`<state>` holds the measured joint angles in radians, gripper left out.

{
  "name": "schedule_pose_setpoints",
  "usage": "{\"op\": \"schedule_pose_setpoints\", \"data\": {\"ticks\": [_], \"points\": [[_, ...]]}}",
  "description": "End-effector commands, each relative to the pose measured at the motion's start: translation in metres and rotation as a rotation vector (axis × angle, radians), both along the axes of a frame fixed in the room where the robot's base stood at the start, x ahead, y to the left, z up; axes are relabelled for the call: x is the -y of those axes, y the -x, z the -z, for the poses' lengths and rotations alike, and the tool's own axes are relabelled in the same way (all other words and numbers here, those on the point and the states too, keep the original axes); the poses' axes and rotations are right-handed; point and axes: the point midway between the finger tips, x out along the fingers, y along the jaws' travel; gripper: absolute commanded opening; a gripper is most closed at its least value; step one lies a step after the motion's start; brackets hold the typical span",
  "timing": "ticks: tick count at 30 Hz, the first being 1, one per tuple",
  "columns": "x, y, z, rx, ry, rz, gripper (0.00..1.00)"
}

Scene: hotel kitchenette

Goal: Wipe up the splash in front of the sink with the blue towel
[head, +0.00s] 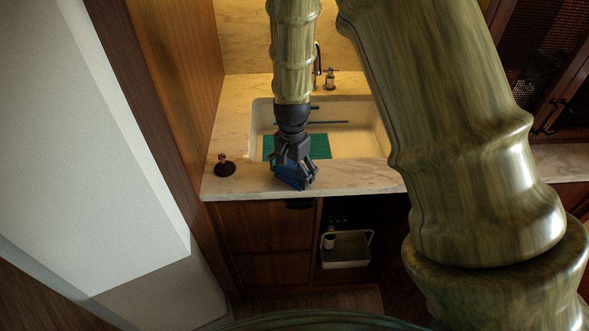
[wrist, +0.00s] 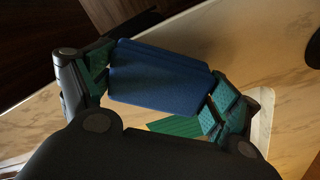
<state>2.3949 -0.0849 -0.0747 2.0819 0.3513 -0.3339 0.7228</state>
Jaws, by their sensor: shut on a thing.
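My gripper (head: 296,180) is shut on the blue towel (head: 291,174), over the strip of counter in front of the sink. The wrist view shows the folded towel (wrist: 160,75) pinched between the two green-padded fingers. I cannot tell whether the towel touches the counter. The pale sink (head: 358,140) lies just behind my gripper. The splash is not visible; my gripper and the towel hide part of the front strip.
A green mat (head: 320,146) lies in the sink. The faucet (head: 317,66) stands behind it. A small dark object with a knob (head: 224,167) stands on the counter (head: 370,181) at the left. An open shelf below holds a pale caddy (head: 346,250). A tall wooden panel bounds the left.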

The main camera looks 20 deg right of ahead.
Motion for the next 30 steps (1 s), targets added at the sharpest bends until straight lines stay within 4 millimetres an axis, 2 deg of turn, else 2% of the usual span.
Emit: {"op": "schedule_pose_setpoints", "data": {"ticks": [3,6,8,10,24,30], "points": [[-0.008,0.001,0.001,-0.002,-0.001,0.004,0.63],[-0.011,0.0,-0.007,-0.002,-0.001,0.006,0.63],[-0.012,-0.001,-0.024,0.003,-0.001,0.003,0.63],[-0.013,0.0,-0.03,-0.001,0.0,0.001,0.63],[-0.011,0.0,-0.073,0.0,-0.001,0.004,0.63],[-0.01,0.0,-0.082,0.0,-0.001,0.005,0.63]]}}
